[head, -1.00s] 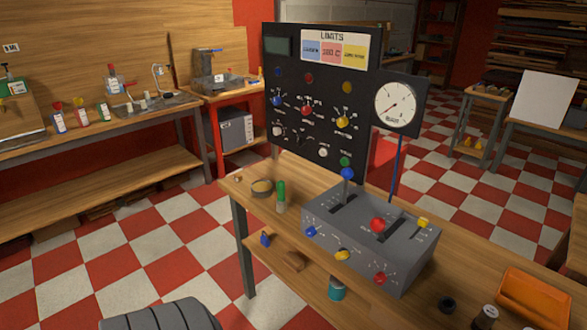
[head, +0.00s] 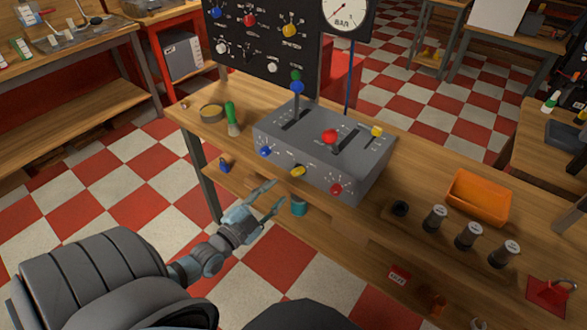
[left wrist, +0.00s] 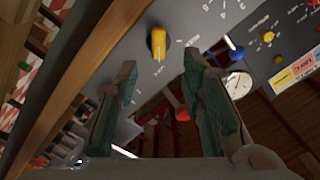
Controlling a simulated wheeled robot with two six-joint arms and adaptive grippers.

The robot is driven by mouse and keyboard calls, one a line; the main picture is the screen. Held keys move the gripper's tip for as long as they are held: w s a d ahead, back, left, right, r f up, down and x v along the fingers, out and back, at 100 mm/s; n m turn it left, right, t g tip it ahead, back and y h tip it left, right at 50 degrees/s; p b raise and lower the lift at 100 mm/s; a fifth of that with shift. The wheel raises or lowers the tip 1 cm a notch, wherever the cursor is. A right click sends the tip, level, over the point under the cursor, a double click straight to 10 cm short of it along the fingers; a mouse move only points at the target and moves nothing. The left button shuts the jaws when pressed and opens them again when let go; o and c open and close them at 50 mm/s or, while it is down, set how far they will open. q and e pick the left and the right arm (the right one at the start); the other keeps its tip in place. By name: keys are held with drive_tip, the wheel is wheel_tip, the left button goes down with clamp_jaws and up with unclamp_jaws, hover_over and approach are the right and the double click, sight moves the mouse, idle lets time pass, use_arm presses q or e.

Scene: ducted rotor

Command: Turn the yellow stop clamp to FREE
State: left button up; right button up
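The yellow stop clamp (head: 298,171) is a small knob in the middle of the grey control box's front face, between a blue knob (head: 265,151) and a red knob (head: 336,189). In the left wrist view the yellow clamp (left wrist: 158,43) shows as an elongated grip with a dark base, ahead of and between my fingers. Marks beside it are too small to read. My left gripper (head: 268,198) is open and empty, in front of and a little below the clamp, apart from it. Its two fingers also show in the left wrist view (left wrist: 158,90). My right gripper is out of view.
The grey control box (head: 350,170) stands on the wooden bench (head: 190,110), with levers on top, including a red-knobbed one (head: 330,137). A green-topped bottle (head: 232,118) stands left of it. An orange tray (head: 478,198) and several dark cylinders are to the right.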

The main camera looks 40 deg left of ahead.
sight(296, 173)
use_arm(q)
drive_tip(key=w+b, duration=0.1)
drive_tip(key=w, duration=0.1)
drive_tip(key=w+b, duration=0.1)
drive_tip(key=w, duration=0.2)
drive_tip(key=w+b, duration=0.1)
drive_tip(key=w, duration=0.2)
drive_tip(key=shift+w+a+f, duration=0.1)
drive_tip(key=shift+f, duration=0.2)
drive_tip(key=shift+w+r, duration=0.15)
drive_tip(key=shift+w, duration=0.25)
drive_tip(key=shift+c, duration=0.9)
clamp_jaws()
